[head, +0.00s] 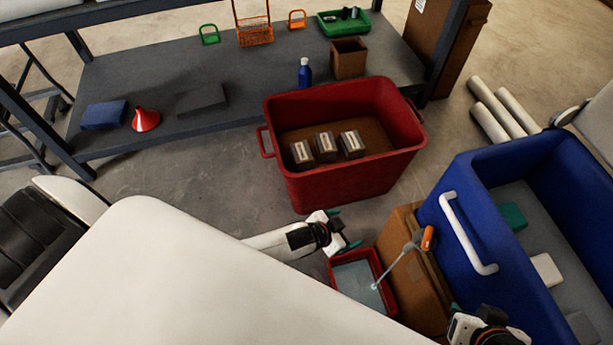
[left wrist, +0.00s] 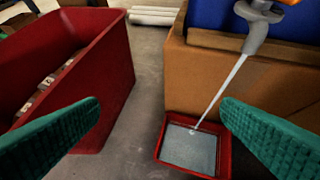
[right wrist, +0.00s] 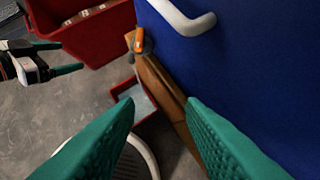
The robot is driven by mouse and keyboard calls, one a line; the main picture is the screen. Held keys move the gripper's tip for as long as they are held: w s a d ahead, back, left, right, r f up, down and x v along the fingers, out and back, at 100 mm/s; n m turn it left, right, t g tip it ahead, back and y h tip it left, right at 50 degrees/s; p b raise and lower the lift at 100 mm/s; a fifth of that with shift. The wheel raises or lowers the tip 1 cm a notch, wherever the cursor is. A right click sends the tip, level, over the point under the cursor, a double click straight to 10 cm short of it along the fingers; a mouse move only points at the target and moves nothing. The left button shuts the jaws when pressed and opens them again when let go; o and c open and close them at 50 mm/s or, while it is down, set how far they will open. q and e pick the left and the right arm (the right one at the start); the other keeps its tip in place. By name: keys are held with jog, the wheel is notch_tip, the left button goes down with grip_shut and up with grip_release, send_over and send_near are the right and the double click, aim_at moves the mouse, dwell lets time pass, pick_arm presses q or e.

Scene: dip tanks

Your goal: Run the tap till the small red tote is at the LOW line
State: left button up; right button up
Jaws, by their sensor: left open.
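The small red tote (head: 335,281) sits on the floor beside a brown box, with pale liquid inside; it also shows in the left wrist view (left wrist: 160,150) and partly in the right wrist view (right wrist: 118,92). A grey tap with an orange handle (head: 428,238) is above it, and a thin pale stream (head: 392,268) runs down into the tote. I cannot make out the LOW line. My left gripper (head: 345,230) is open and empty, just above and left of the tote. My right gripper (right wrist: 160,100) is open and empty, near the blue tank.
A large red tub (head: 345,185) with several labelled blocks stands behind the tote. A large blue tank (head: 470,185) with a white handle stands right, next to the brown box (head: 400,225). A grey bench (head: 160,85) is at the back. Floor is clear left of the tub.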

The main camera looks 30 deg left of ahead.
pick_arm(q)
jog(key=s+a+f+n+g+y+p, duration=0.1)
jog(key=s+a+f+g+y+p, duration=0.1)
jog(key=s+a+f+p, duration=0.2)
jog(key=shift+s+a+f+p, duration=0.35)
jog(key=shift+s+a+p, duration=0.65)
jog(key=shift+s+a, duration=0.75)
jog(key=shift+d, duration=0.1)
